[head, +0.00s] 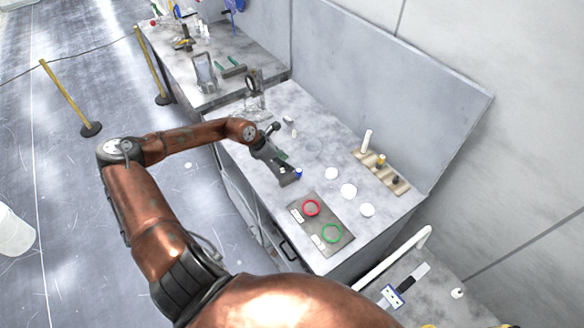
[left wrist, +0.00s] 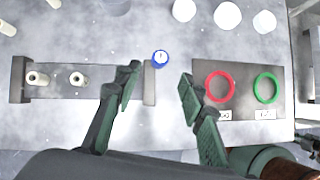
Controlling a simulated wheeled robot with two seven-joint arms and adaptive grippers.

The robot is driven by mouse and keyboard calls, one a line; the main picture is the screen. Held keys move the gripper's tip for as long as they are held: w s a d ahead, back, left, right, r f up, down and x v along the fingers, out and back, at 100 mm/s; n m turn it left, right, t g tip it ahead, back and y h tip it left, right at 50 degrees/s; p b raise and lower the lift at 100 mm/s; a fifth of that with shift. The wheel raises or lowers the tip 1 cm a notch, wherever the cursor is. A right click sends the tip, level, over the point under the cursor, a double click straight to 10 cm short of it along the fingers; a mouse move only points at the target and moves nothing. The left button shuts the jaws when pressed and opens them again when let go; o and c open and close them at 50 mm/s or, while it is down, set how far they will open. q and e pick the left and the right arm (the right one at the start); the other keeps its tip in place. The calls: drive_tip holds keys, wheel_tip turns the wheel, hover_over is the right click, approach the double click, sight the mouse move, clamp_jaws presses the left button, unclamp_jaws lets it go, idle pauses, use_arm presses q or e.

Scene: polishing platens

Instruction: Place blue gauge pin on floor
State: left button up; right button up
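The blue gauge pin (left wrist: 160,58) stands on the grey bench, seen from above as a blue round with a pale top, just beyond the end of a dark holder (left wrist: 18,80). In the head view the blue pin (head: 298,173) is at the holder's near end. My left gripper (left wrist: 160,82) is open and empty above the bench, with the pin beyond and between its fingertips. It also shows in the head view (head: 279,141), left of the pin. The floor (head: 70,240) lies left of the bench.
A dark board (head: 340,246) with a red ring (head: 312,208) and a green ring (head: 332,233) lies right of the pin. White discs (head: 348,191) and a wooden rack (head: 401,187) are behind. A white bucket (head: 14,234) and barrier posts (head: 66,92) stand on the floor.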

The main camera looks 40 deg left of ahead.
use_arm(q)
drive_tip(key=shift+o, duration=0.6)
drive_tip(key=shift+s+r, duration=0.3)
drive_tip(key=shift+r, duration=0.2)
drive_tip(key=w+d+f+t+h+p, duration=0.1)
drive_tip(key=w+d+t+h+p, duration=0.2)
drive_tip(key=d, duration=0.4)
drive_tip(key=n+t+y+p, duration=0.4)
drive_tip(key=n+y+p, duration=0.1)
drive_tip(key=n+y, duration=0.7)
approach(298, 174)
drive_tip(key=w, duration=0.1)
drive_tip(key=w+f, duration=0.1)
drive_tip(key=w+a+y, duration=0.1)
drive_tip(key=shift+w+a+f+m, duration=0.1)
drive_tip(key=shift+w+f+m, duration=0.1)
drive_tip(key=shift+m, duration=0.1)
drive_tip(key=shift+x, duration=3.85)
drive_tip(key=shift+c, duration=0.3)
clamp_jaws()
